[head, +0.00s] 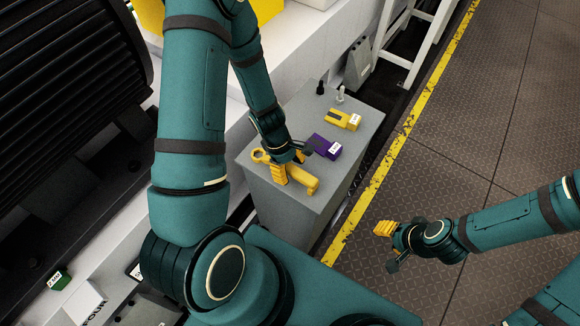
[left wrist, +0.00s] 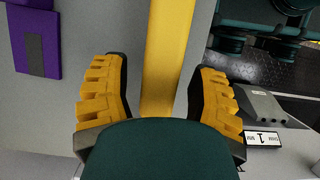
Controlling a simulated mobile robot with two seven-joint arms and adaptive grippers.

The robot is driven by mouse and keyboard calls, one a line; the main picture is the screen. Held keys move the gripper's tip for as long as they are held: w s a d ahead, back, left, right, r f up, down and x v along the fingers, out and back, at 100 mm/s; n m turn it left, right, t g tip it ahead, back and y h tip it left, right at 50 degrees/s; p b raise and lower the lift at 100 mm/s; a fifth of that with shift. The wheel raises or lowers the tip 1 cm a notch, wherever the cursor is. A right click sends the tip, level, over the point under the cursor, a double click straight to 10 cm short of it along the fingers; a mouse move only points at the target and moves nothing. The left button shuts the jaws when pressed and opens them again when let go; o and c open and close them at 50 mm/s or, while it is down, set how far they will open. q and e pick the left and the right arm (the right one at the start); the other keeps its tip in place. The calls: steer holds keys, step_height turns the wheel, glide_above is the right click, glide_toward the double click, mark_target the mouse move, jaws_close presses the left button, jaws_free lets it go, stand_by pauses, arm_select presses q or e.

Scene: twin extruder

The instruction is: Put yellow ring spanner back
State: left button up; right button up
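The yellow ring spanner (head: 305,182) is at the near end of the grey cabinet top (head: 338,182); its ring end points left. I cannot tell whether it touches the top. My left gripper (head: 287,165) is over its middle. In the left wrist view the yellow shaft (left wrist: 168,55) runs between my two ribbed yellow fingers (left wrist: 158,105), with a gap visible on each side. The palm hides the shaft's lower part. My right gripper (head: 385,228) is over the floor at the right, away from the cabinet; its finger opening is unclear.
A purple block (head: 325,146) with a white label and a yellow block (head: 343,118) with a label stand on the cabinet. Small black (head: 320,88) and white (head: 340,94) pegs stand at its far end. The walkway (head: 480,120) at the right is clear beyond the yellow line.

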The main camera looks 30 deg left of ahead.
arm_select(q)
steer(key=v, duration=1.2)
steer(key=shift+s, duration=0.1)
